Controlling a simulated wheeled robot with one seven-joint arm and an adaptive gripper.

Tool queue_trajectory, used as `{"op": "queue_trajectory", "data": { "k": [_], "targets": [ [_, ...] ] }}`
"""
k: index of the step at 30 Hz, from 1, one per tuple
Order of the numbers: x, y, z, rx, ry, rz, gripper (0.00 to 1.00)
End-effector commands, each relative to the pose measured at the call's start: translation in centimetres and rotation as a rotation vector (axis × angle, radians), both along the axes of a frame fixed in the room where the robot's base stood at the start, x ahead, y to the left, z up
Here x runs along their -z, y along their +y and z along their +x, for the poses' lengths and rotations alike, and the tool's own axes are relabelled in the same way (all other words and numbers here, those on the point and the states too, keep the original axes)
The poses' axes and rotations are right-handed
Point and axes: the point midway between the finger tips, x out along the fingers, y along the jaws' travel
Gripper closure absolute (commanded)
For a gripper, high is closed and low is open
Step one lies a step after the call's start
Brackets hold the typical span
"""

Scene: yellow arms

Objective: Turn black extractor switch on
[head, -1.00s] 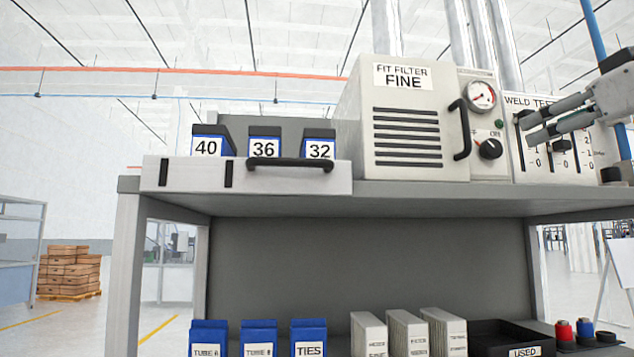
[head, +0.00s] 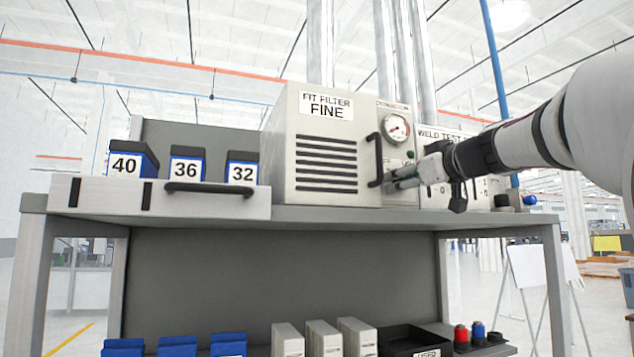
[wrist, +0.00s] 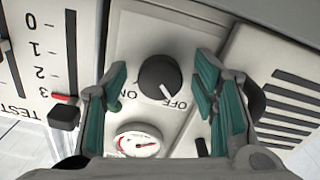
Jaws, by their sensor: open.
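The black extractor switch (wrist: 158,78) is a round knob on a pale panel (wrist: 135,30). Its white pointer line points toward the OFF label (wrist: 180,106) in the wrist view; another label, apparently ON, is on the left. My gripper (wrist: 161,66) is open, with one teal-padded finger on each side of the knob in this view. I see a gap on both sides, but cannot tell how far off the panel the fingertips are. In the head view my gripper (head: 392,180) is in front of the extractor panel and hides the knob.
A round gauge (head: 397,128) and a green light (head: 410,155) sit above the knob. The filter box (head: 325,145) with a black handle (head: 374,160) stands to the left. The weld test panel (head: 440,135) with sliders is on the right. The shelf (head: 330,213) runs beneath.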

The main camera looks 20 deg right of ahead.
Motion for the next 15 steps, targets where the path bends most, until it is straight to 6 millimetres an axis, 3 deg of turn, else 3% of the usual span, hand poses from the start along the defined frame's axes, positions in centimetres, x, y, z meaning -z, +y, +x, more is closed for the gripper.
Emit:
{"op": "queue_trajectory", "data": {
  "k": [5, 11, 15],
  "targets": [
    [0.02, 0.01, 0.02, 0.0, 0.0, 0.0, 0.48],
    [0.03, 0.02, 0.01, -0.001, 0.0, 0.0, 0.94],
    [0.03, 0.02, 0.01, -0.001, 0.0, 0.001, 0.94]
  ]
}}
